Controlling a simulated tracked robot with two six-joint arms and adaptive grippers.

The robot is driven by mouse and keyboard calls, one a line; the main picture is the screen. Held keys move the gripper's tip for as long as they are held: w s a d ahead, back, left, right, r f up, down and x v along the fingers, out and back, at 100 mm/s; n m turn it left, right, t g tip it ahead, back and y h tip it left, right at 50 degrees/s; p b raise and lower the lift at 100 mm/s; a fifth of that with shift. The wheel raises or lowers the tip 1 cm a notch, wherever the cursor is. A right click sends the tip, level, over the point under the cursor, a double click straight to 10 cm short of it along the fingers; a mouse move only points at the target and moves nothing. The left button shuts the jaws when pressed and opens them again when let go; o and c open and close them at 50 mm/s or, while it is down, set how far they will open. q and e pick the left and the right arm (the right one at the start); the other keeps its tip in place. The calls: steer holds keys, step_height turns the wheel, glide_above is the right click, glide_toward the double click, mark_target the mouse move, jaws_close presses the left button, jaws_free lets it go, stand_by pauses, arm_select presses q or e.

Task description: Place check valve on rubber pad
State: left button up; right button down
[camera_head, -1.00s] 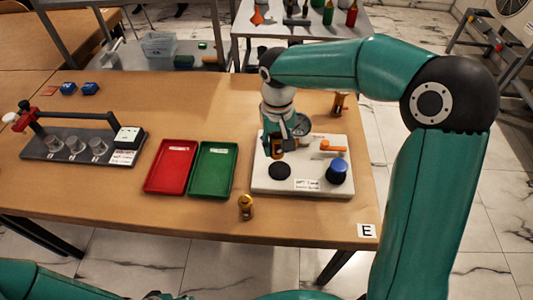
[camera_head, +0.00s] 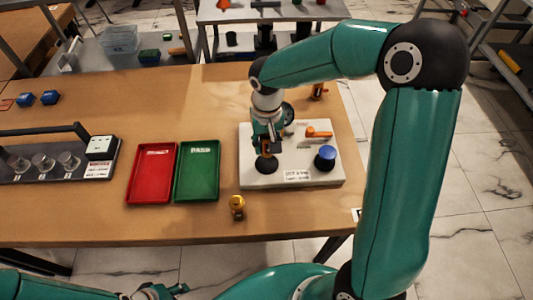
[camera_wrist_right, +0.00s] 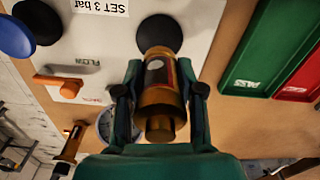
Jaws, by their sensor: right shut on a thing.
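My right gripper (camera_head: 266,147) is shut on a brass check valve (camera_wrist_right: 158,95). In the wrist view the two fingers press on its sides. In the head view it is upright over the black rubber pad (camera_head: 266,168), a round disc at the front left of the white rig board (camera_head: 310,178). In the wrist view the valve's far end overlaps the edge of the pad (camera_wrist_right: 160,30). I cannot tell whether it touches the pad. My left gripper (camera_head: 158,292) is only partly in view at the bottom edge, and its jaws are unclear.
The board bears an orange lever (camera_head: 319,133), a blue knob (camera_head: 325,155) and a gauge behind my gripper. A green tray (camera_head: 197,197) and a red tray (camera_head: 151,199) lie to its left. Other brass fittings stand in front (camera_head: 237,207) and behind (camera_head: 318,92).

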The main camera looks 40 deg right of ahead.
mark_target(266, 162)
steer(key=shift+f, duration=2.6)
steer(key=shift+f, duration=0.1)
steer(key=c, duration=0.7)
jaws_free()
step_height(266, 162, up, 12)
steer(key=shift+r, duration=0.15)
steer(key=shift+s, duration=0.1)
